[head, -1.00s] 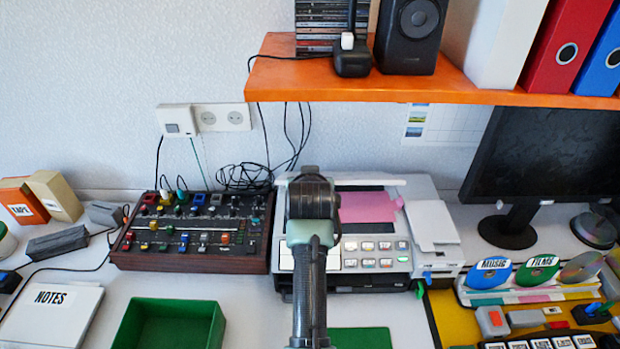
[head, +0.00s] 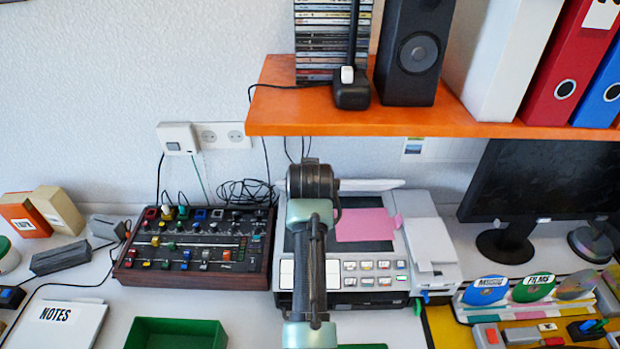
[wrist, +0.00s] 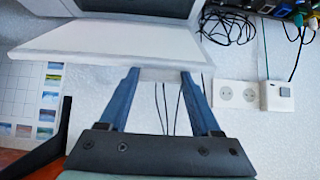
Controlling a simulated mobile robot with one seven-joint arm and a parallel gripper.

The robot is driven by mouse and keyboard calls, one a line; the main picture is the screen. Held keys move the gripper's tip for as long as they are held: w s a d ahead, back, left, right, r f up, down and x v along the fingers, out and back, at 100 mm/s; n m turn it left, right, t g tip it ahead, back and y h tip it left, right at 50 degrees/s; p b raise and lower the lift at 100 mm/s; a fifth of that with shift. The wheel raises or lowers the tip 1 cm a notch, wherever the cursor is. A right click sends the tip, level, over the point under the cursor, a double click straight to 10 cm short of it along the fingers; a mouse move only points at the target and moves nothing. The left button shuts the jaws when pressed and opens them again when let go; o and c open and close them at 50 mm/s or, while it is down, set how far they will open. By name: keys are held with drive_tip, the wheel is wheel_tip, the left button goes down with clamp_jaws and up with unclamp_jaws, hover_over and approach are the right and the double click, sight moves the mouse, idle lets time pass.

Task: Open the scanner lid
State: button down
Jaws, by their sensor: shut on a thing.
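The scanner (head: 400,245) stands on the desk behind my arm, a light grey box with a button row at its front. Its lid (head: 372,185) is raised at the back and shows as a thin pale strip, nearly edge-on. The dark glass bed is uncovered, with a pink sheet (head: 362,226) on it. In the wrist view the lid is a white panel (wrist: 110,42). My gripper (wrist: 162,76) is shut on a small grey tab, the handle at the lid's edge, between its blue fingers. In the head view my wrist hides the fingers.
An orange shelf (head: 420,124) with a speaker (head: 410,50) and a black device overhangs the back. A mixer panel (head: 195,245) stands close left of the scanner, a monitor (head: 545,180) to the right. A green tray (head: 170,325) is at the front left.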

drive_tip(key=c, duration=0.5)
unclamp_jaws()
drive_tip(key=shift+w+r, duration=0.1)
drive_tip(key=shift+r, duration=0.2)
drive_tip(key=shift+c, duration=0.2)
drive_tip(key=o, duration=0.5)
drive_tip(key=shift+f, duration=0.2)
drive_tip(key=shift+c, duration=0.2)
drive_tip(key=b+v, duration=0.1)
drive_tip(key=v, duration=1.2)
